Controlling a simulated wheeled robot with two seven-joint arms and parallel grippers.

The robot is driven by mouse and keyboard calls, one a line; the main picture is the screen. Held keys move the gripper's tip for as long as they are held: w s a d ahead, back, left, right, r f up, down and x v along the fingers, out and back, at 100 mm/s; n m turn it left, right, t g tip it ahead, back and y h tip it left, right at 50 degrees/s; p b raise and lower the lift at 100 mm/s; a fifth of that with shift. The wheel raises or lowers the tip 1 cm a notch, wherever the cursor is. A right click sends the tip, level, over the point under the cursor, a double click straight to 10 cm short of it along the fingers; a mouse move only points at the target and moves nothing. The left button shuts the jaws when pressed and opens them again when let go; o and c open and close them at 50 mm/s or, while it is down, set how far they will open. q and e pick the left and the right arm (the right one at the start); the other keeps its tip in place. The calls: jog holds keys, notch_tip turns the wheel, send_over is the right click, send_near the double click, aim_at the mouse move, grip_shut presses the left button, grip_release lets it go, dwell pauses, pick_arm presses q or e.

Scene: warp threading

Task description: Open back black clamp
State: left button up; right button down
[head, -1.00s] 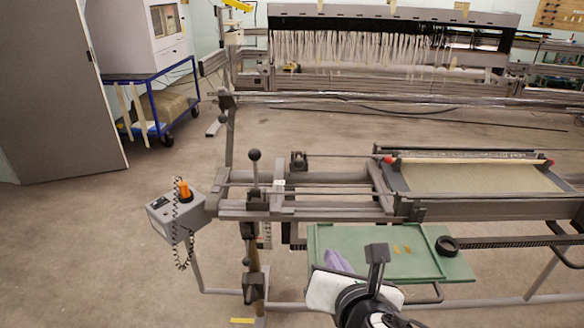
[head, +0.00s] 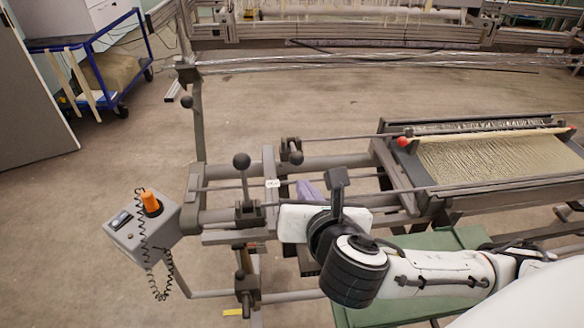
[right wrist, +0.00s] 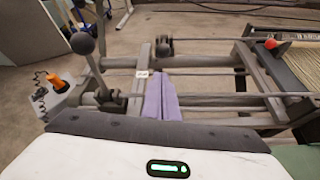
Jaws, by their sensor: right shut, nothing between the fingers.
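The back black clamp (head: 290,151) sits on the frame's far rail, its round knob low and close to its body. It also shows in the right wrist view (right wrist: 163,48), beyond the fingertips. The front black clamp (head: 248,213) sits on the nearer rail with its ball-topped lever upright; it shows at the left of the right wrist view (right wrist: 82,44). My right gripper (head: 304,183) has purple fingers, partly hidden by the wrist in the head view. In the right wrist view its fingers (right wrist: 160,80) are shut and empty, apart from both clamps. My left gripper is out of view.
A grey control box (head: 143,229) with an orange button and coiled cord stands left. A woven panel in a frame (head: 490,157) lies right. A green tray (head: 455,239) is under my right arm. Rails (head: 340,161) cross near the clamps. Open floor lies behind.

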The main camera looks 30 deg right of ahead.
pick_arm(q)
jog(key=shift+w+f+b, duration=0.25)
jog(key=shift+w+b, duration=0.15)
pick_arm(e)
jog(key=x, duration=1)
jog(key=shift+f, duration=0.1)
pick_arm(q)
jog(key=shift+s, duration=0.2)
